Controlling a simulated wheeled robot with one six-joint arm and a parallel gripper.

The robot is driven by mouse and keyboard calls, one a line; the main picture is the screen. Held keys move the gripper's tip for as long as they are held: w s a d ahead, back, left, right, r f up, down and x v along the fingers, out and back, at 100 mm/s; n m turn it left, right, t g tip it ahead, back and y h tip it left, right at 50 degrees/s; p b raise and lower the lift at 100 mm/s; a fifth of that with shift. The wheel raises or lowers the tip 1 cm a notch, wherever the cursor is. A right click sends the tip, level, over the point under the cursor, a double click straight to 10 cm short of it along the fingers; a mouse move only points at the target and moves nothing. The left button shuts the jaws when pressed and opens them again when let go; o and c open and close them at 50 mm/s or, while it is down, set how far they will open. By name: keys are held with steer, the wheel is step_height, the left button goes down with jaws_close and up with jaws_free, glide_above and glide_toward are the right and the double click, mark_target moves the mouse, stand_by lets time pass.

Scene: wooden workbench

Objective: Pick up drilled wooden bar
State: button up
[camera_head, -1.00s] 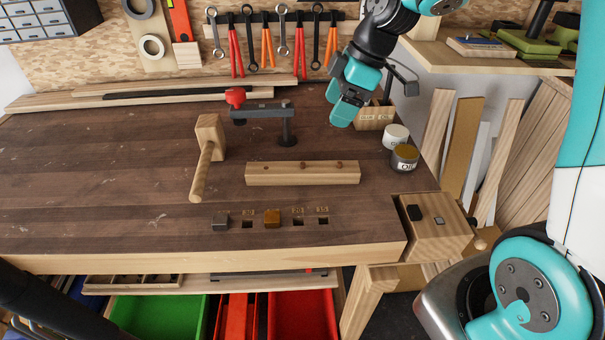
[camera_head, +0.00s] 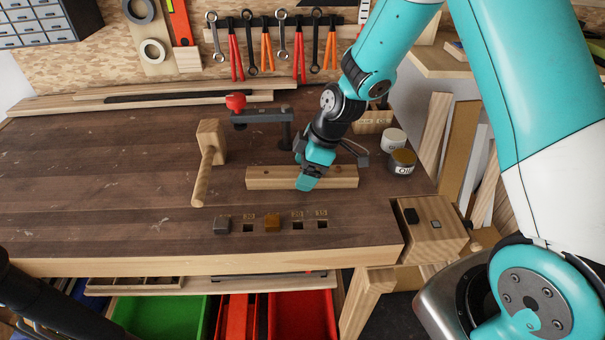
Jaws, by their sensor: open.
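The drilled wooden bar (camera_head: 270,178) lies flat on the workbench, a pale bar running left to right with small dark holes along its top. My gripper (camera_head: 306,182) is open at the bar, right of its middle, with a teal fingertip in front of the bar's near face. The gripper hides that stretch of the bar. The far finger is hidden, so I cannot tell whether the jaws touch the bar.
A wooden mallet (camera_head: 207,160) lies to the left. A holdfast clamp (camera_head: 262,116) with a red knob stands behind the bar. Square holes and small blocks lie in front.

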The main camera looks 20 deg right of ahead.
steer(key=shift+a+f, duration=0.15)
steer(key=shift+f, duration=0.2)
steer(key=shift+w, duration=0.1)
steer(key=c, duration=1.1)
